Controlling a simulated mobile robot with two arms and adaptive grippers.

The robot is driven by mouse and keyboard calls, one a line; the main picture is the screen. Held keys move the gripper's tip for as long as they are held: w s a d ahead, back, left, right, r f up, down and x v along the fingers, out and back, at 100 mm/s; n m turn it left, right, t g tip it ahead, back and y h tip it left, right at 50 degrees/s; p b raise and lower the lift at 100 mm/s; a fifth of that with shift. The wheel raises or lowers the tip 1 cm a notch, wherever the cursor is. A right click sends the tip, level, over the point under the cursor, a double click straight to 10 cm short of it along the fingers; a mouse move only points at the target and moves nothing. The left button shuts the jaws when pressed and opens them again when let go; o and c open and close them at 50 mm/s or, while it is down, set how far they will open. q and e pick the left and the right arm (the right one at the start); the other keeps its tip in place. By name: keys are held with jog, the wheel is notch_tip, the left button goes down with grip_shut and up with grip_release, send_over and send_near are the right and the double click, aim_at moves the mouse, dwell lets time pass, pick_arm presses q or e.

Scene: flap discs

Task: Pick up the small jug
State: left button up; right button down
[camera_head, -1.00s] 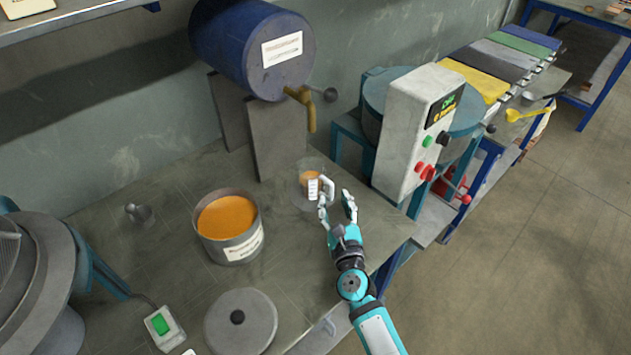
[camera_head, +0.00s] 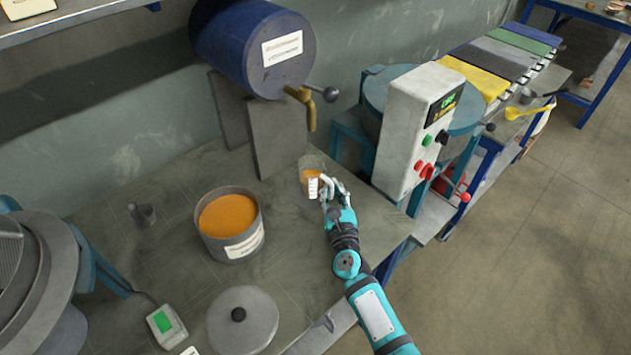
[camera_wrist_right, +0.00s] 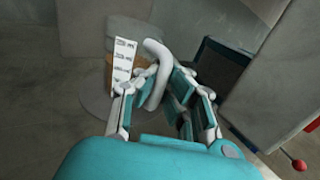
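The small jug (camera_head: 309,170) is a clear vessel with orange contents, a white label and a pale curved handle. It stands upright on the bench below the blue barrel's tap. My right gripper (camera_head: 333,193) is at the jug's handle side, its fingers drawn in around the handle. In the right wrist view the handle (camera_wrist_right: 156,62) passes between the fingertips (camera_wrist_right: 164,82), which look closed on it. The jug's body (camera_wrist_right: 128,30) is beyond the left finger, partly hidden by the label and handle. My left gripper is not in view.
A pot of orange material (camera_head: 228,245) stands left of the jug. A round grey lid (camera_head: 243,325) lies in front of it. The blue barrel (camera_head: 245,45) with its brass tap (camera_head: 310,110) is above and behind. A control box (camera_head: 412,130) stands close on the right.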

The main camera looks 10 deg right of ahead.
jog(key=shift+r, duration=0.15)
jog(key=shift+r+p, duration=0.45)
notch_tip(320, 180, up, 3)
jog(key=p, duration=0.2)
jog(key=shift+r+p, duration=0.1)
jog(key=shift+p, duration=0.25)
jog(key=s, duration=1.6)
jog(key=shift+a+r, duration=0.2)
jog(key=shift+r, duration=0.2)
